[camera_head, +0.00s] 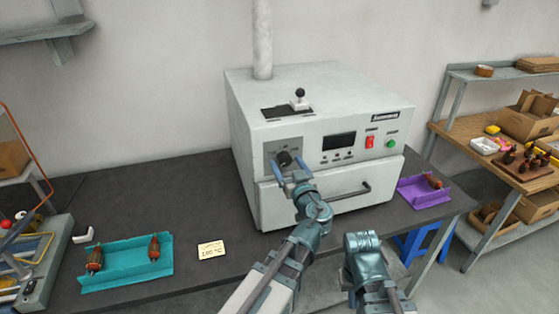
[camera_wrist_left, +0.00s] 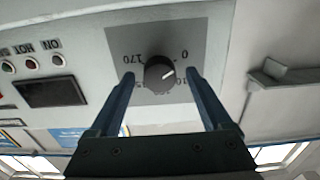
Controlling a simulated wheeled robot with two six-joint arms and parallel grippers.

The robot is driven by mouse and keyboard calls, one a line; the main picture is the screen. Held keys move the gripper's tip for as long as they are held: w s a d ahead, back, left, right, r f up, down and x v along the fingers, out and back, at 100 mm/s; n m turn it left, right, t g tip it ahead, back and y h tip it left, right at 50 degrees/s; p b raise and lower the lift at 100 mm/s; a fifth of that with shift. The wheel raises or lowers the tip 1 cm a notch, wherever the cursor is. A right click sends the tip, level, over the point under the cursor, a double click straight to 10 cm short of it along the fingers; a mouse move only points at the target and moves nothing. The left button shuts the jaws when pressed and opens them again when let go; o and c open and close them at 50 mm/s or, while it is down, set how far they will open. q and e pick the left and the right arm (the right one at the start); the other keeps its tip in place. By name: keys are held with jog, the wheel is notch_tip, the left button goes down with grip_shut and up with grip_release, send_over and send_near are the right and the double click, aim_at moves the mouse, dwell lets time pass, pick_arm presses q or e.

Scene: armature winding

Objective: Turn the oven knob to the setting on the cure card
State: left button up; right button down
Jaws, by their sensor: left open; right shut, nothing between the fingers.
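The black oven knob (camera_head: 284,158) is on the grey dial plate at the left of the white oven's (camera_head: 330,105) front. In the left wrist view the knob (camera_wrist_left: 160,72) appears upside down; its white mark points right and slightly up, between the printed 0 and a partly hidden number starting with 10. A 170 also shows. My left gripper (camera_head: 290,166) is open, its blue fingers (camera_wrist_left: 160,76) on either side of the knob with gaps visible. The cure card (camera_head: 211,250) lies on the table; its small °C figure is hard to read. My right gripper (camera_head: 361,241) is shut and empty before the oven.
A teal tray (camera_head: 100,284) with two wound armatures is left of the card. A purple tray (camera_head: 414,202) with one armature is right of the oven. The oven drawer handle (camera_head: 352,193) sticks out below the panel. Dark table (camera_head: 190,205) is clear behind the card.

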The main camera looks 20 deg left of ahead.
pick_arm(q)
jog(key=shift+w, duration=0.15)
grip_shut()
dwell(0.4)
